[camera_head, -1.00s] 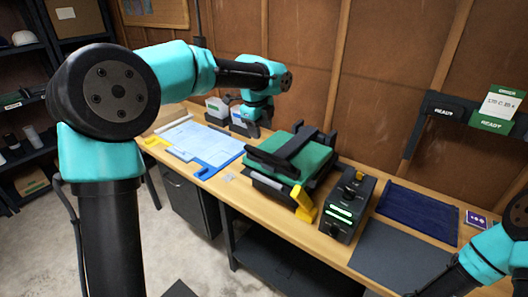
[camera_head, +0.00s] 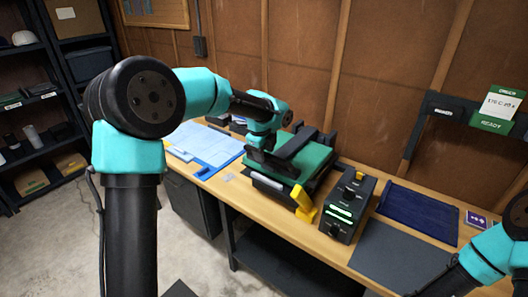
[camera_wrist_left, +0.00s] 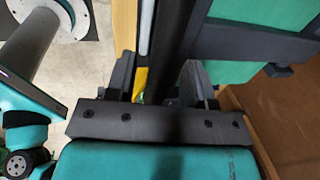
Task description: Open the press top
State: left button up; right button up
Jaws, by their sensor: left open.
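The press (camera_head: 310,160) stands on the workbench with a green top and a black frame bar across it. Its top looks lowered. My left gripper (camera_head: 262,142) is at the press's left end, over the end of the black bar. In the left wrist view my gripper (camera_wrist_left: 155,82) is open, with a dark bar (camera_wrist_left: 172,45) running between its fingers. Contact cannot be told. The green press top (camera_wrist_left: 238,70) and a bit of yellow show beyond. My right arm shows at the lower right, its gripper out of frame.
A control box (camera_head: 346,206) with green lit displays stands right of the press. A dark blue cloth (camera_head: 418,212) and grey mat (camera_head: 398,258) lie further right. Papers and a blue clipboard (camera_head: 215,150) lie left. A rack (camera_head: 468,117) hangs on the wall.

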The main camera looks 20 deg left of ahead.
pick_arm(q)
grip_shut()
jog(key=shift+r, duration=0.1)
dwell(0.3)
jog(key=w+d+r, duration=0.1)
jog(key=w+r, duration=0.3)
jog(key=r, duration=0.4)
jog(key=w+d+r, duration=0.2)
jog(key=w+r, duration=0.3)
jog(key=r, duration=0.2)
jog(key=shift+w+r, duration=0.3)
jog(key=shift+r, duration=0.1)
